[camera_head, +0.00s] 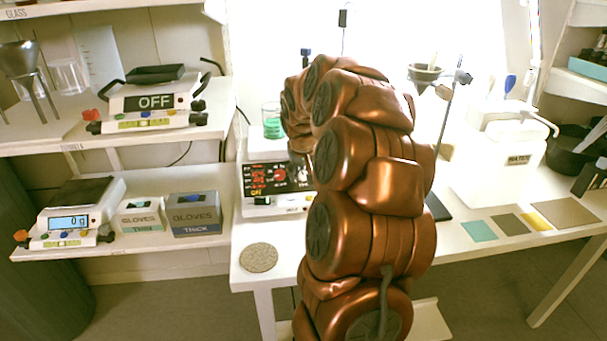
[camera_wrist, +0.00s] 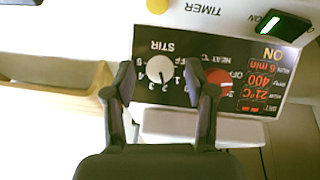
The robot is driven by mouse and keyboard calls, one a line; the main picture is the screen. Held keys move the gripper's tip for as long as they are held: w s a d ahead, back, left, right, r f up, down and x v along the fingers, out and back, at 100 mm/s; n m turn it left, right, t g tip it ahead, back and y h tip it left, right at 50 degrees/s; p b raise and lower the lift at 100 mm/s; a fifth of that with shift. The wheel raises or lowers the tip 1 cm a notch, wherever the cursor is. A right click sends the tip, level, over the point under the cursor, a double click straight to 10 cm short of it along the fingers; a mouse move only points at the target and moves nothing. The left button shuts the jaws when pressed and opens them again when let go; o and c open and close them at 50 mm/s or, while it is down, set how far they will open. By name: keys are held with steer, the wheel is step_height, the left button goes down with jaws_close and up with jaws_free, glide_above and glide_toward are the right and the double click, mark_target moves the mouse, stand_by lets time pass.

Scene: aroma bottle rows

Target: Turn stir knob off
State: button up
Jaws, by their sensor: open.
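The stirring hotplate (camera_head: 277,208) stands on the table with its dark control panel facing me. In the wrist view, which is upside down, the panel (camera_wrist: 225,55) shows a pale round stir knob (camera_wrist: 159,69) under the STIR label. A dark mark on the knob points toward the lower numbers' side, around 2 or 3. The display reads ON, 400 and 21 °C. My gripper (camera_wrist: 160,66) is open, with one finger on each side of the stir knob; contact cannot be told. In the head view my arm hides the gripper and the knob.
The red heat knob (camera_wrist: 218,82) sits close beside the right finger in the wrist view. A lit green switch (camera_wrist: 284,26) is on the timer strip. A beaker of green liquid (camera_head: 272,125) is at the hotplate. A round cork mat (camera_head: 259,257) lies in front.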

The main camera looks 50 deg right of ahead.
steer(key=shift+w+d+f, duration=0.15)
steer(key=shift+f, duration=0.35)
jaws_close()
